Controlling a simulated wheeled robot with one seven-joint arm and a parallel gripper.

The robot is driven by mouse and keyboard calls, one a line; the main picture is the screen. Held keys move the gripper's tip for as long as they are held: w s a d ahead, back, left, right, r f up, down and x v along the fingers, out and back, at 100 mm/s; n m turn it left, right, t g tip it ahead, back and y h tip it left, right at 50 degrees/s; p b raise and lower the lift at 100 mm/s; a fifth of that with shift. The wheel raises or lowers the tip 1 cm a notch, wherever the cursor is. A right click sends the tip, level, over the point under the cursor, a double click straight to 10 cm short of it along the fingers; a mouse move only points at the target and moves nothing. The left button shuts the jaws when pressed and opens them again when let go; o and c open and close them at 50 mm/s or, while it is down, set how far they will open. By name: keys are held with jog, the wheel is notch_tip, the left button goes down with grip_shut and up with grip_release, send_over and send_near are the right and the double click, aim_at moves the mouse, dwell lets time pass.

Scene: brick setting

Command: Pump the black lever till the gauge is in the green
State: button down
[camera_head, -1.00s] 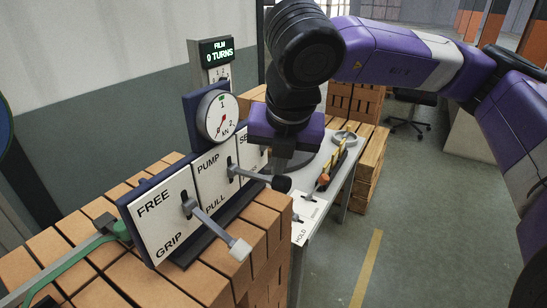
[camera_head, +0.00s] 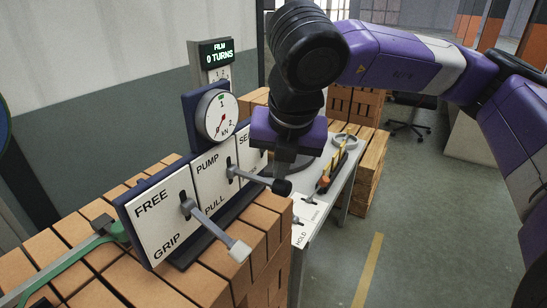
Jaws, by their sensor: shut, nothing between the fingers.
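The black lever (camera_head: 281,187) is a grey rod with a black knob. It sticks out to the right from the PUMP/PULL panel (camera_head: 213,185), close to level. A round white gauge (camera_head: 217,115) with a red needle stands above that panel; a small green mark shows near its top, and the needle points to the lower part of the dial, away from the green. My gripper (camera_head: 291,163) is shut and empty, pointing down just above and behind the black knob. Its fingertips are partly hidden, so I cannot tell whether it touches the lever.
A grey lever (camera_head: 238,250) sticks out from the FREE/GRIP panel (camera_head: 155,220), nearer the camera. A display (camera_head: 217,51) reads FILM 0 TURNS. Stacked bricks (camera_head: 195,280) lie below the panels. A table (camera_head: 318,210) with tools stands behind; open floor lies to the right.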

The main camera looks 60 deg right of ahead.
aim_at(289, 190)
jog(key=shift+s+f+b, duration=0.35)
jog(key=shift+f+b, duration=0.35)
jog(key=shift+b, duration=0.2)
jog(key=shift+s+f+b, duration=0.35)
jog(key=shift+f+b, duration=0.4)
jog(key=shift+b, duration=0.2)
jog(key=shift+s+f+b, duration=0.35)
jog(key=shift+f+b, duration=0.35)
jog(key=shift+b, duration=0.2)
dwell(2.4)
jog(key=shift+r, duration=0.1)
dwell(0.5)
jog(key=w+r+p, duration=0.2)
jog(key=w+r, duration=0.3)
jog(key=r, duration=0.5)
jog(key=shift+p, duration=0.35)
dwell(0.8)
